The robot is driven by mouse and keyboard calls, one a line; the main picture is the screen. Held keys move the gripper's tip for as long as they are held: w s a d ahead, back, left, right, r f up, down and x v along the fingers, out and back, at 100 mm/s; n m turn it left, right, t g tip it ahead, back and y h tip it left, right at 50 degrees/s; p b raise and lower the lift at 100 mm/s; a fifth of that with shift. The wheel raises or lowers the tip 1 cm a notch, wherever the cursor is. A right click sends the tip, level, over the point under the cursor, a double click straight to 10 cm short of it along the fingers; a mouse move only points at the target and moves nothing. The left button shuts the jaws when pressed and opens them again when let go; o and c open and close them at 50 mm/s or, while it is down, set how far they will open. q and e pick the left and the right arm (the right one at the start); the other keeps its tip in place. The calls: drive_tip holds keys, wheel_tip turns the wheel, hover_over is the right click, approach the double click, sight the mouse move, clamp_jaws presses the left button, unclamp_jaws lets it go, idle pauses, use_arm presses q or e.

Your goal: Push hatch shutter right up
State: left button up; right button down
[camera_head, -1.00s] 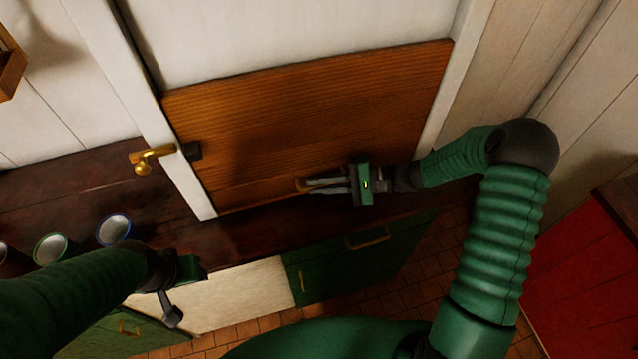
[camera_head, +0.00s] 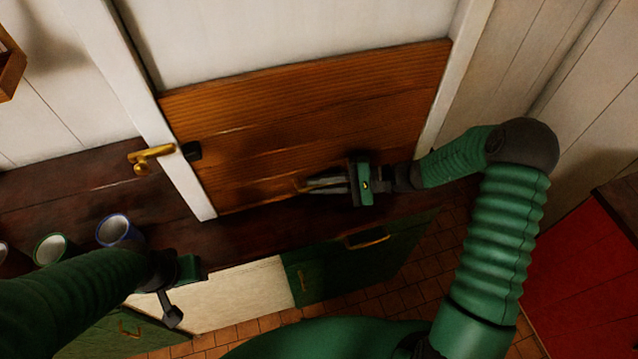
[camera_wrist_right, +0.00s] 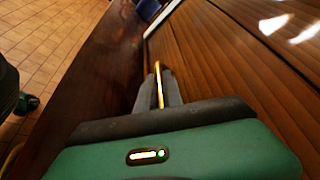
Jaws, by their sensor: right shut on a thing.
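The hatch shutter (camera_head: 310,115) is a wooden slatted panel in a white frame, standing above the dark counter. Its lower edge is near the counter top. My right gripper (camera_head: 305,185) is at the shutter's lower part, with its fingers pointing left along the wood. In the right wrist view its fingers (camera_wrist_right: 162,90) are shut on a brass handle (camera_wrist_right: 158,80) beside the shutter face. The handle is mostly hidden by the fingers in the head view. My left gripper (camera_head: 172,300) hangs over the counter front at the lower left, and its fingertips are hard to make out.
A brass latch (camera_head: 150,155) sits on the left frame post. Several enamel mugs, one blue-rimmed (camera_head: 118,232), stand on the dark counter (camera_head: 250,240) at left. Green and cream cupboard fronts (camera_head: 350,260) lie below. A red surface (camera_head: 590,270) is at the right.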

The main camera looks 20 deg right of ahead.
sight(319, 74)
drive_tip(key=shift+s+a+f, duration=0.1)
drive_tip(key=shift+s, duration=0.05)
idle(0.3)
wheel_tip(319, 74, up, 31)
drive_tip(key=p, duration=2)
drive_tip(key=shift+p, duration=0.4)
drive_tip(key=shift+r+p, duration=0.3)
drive_tip(key=shift+r, duration=0.4)
drive_tip(key=shift+w+r, duration=0.1)
drive_tip(key=shift+w, duration=0.1)
drive_tip(key=c, duration=1.5)
unclamp_jaws()
drive_tip(key=shift+r, duration=0.1)
drive_tip(key=shift+c, duration=0.2)
drive_tip(key=shift+o, duration=0.3)
